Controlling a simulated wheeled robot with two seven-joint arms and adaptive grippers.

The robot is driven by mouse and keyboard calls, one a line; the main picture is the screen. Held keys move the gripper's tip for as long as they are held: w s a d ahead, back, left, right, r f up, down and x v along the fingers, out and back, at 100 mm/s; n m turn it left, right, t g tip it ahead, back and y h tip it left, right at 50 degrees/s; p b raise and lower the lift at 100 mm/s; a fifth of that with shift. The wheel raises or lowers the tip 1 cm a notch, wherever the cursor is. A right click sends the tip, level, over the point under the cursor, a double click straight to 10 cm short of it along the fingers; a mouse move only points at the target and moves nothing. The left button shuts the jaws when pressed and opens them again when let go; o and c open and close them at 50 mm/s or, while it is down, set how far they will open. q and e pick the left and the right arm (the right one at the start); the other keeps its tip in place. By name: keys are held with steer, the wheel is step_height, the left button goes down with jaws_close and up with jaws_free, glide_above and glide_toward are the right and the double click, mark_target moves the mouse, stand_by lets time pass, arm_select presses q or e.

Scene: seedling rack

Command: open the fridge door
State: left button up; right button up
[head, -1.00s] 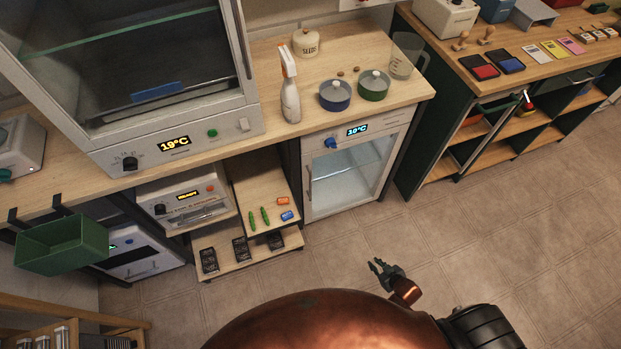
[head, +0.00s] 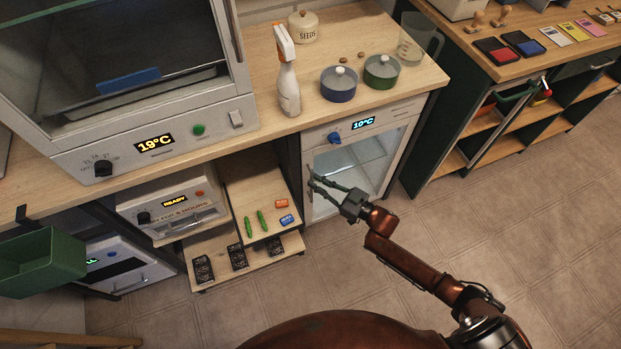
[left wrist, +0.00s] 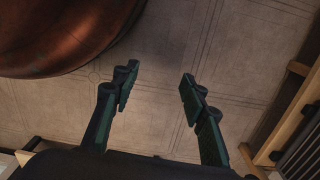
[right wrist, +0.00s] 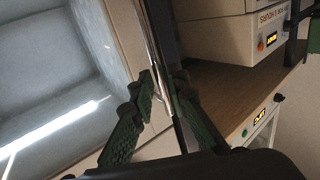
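The fridge (head: 400,118) is a small white unit under the worktop, with a lit 10°C display. Its glass door (head: 348,160) looks closed in the head view, with a vertical handle at its left edge. My right gripper (head: 313,181) is at this handle. In the right wrist view its fingers (right wrist: 165,92) are drawn together on either side of the upright metal handle bar (right wrist: 158,40), with little gap left. My left gripper (left wrist: 160,82) is open and empty above the floor, away from the fridge.
A low shelf (head: 262,190) with small items stands left of the fridge. The worktop above holds a spray bottle (head: 287,85), a blue pot (head: 338,88) and a green pot (head: 381,75). The tiled floor (head: 480,225) in front and to the right is clear.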

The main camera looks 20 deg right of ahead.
arm_select(q)
steer(key=shift+w+d+r+b, duration=0.15)
steer(key=shift+w+r, duration=0.05)
steer(key=shift+r, duration=0.45)
steer(key=shift+w+d+r+b, duration=0.15)
steer(key=shift+w+r, duration=0.05)
steer(key=shift+r, duration=0.4)
arm_select(e)
steer(key=shift+x, duration=1.25)
jaws_close()
